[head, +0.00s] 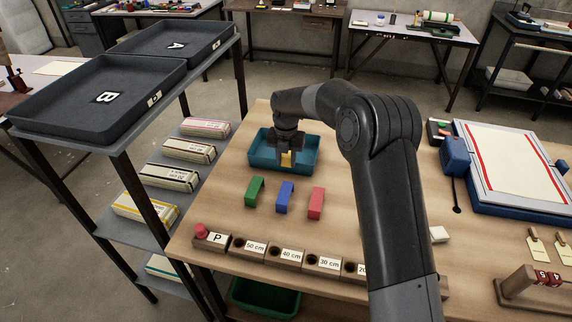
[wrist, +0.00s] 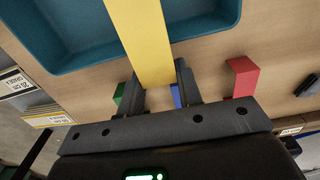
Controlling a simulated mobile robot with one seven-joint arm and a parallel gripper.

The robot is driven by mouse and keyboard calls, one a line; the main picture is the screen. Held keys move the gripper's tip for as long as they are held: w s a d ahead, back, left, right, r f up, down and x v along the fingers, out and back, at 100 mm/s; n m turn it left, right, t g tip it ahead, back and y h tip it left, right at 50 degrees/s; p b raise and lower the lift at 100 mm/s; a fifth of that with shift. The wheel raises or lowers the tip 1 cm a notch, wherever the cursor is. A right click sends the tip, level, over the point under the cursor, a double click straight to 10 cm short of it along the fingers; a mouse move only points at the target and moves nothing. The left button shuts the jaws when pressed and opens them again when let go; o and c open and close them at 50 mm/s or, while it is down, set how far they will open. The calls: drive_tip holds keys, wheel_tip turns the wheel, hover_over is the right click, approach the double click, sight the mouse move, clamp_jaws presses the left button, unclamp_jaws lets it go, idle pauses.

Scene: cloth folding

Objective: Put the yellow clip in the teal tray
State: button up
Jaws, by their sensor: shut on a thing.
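My gripper (head: 287,163) is shut on the yellow clip (head: 288,159). In the wrist view the clip (wrist: 142,40) stands out large between the two fingers (wrist: 158,82). The teal tray (head: 262,156) lies on the wooden table, and in the head view the gripper and clip overlap its front part. In the wrist view the tray (wrist: 60,62) fills the upper left, beyond the clip. I cannot tell exactly how high the clip is above the tray. The tray's inside is partly hidden by my gripper.
A green clip (head: 255,190), a blue clip (head: 285,197) and a red clip (head: 316,203) stand in a row in front of the tray. Labelled wooden blocks (head: 286,252) line the front edge. A blue-framed board (head: 515,165) lies at the right. A shelf with dark trays (head: 100,95) stands left.

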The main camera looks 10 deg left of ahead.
drive_tip(key=shift+f, duration=1.3)
drive_tip(key=shift+f, duration=0.15)
drive_tip(key=shift+f, duration=0.4)
drive_tip(key=o, duration=0.9)
drive_tip(key=shift+o, duration=0.2)
drive_tip(key=shift+r, duration=0.1)
wheel_tip(320, 180, up, 13)
drive_tip(key=shift+f, duration=0.1)
